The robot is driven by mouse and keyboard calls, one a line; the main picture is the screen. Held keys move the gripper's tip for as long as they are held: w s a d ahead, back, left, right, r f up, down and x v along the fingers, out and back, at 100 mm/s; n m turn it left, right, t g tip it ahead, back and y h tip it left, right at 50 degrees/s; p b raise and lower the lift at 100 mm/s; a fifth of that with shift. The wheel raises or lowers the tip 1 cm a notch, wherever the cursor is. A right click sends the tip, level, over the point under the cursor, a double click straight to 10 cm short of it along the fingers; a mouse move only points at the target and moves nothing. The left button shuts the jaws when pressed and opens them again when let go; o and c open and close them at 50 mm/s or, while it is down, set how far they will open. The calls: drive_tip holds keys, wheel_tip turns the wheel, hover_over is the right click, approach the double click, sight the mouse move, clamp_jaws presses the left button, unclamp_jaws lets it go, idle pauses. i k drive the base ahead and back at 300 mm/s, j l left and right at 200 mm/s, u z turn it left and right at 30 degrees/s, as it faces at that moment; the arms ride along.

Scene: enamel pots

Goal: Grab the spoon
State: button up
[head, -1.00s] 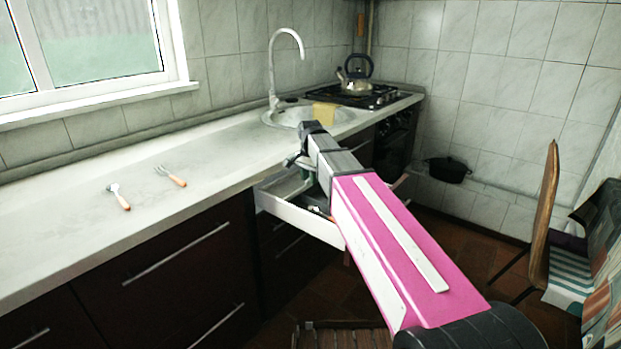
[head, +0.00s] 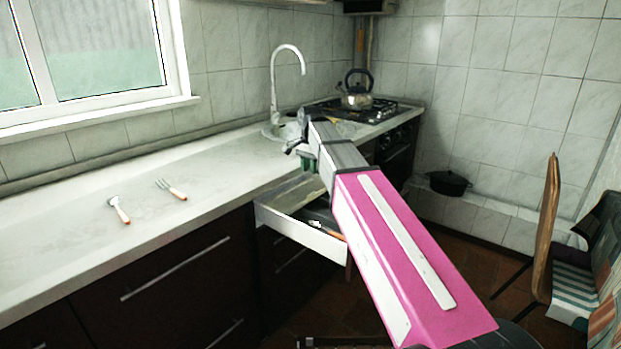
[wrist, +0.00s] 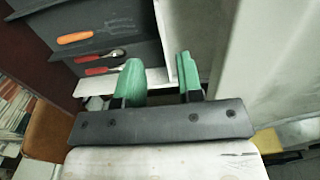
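A spoon (head: 119,209) with an orange handle lies on the countertop at the left in the head view. In the open drawer (head: 300,238), the wrist view shows a red-handled spoon (wrist: 102,58) in a dark divided tray. An orange-handled utensil (wrist: 86,37) and another red-handled utensil (wrist: 94,71) lie near it. My gripper (wrist: 158,68) has two green fingers, apart with nothing between them. In the head view my gripper (head: 308,160) is above the drawer's far part, beside the counter edge. The wrist view shows the tray utensils to the left of the fingers.
A fork (head: 171,190) lies to the right of the counter spoon. The sink tap (head: 274,85) and a kettle (head: 357,90) on the stove are farther back. A black pot (head: 448,183) stands on a ledge. A chair (head: 548,235) is at the right.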

sight(113, 201)
drive_tip(key=k+j, duration=0.8)
drive_tip(key=j, duration=0.1)
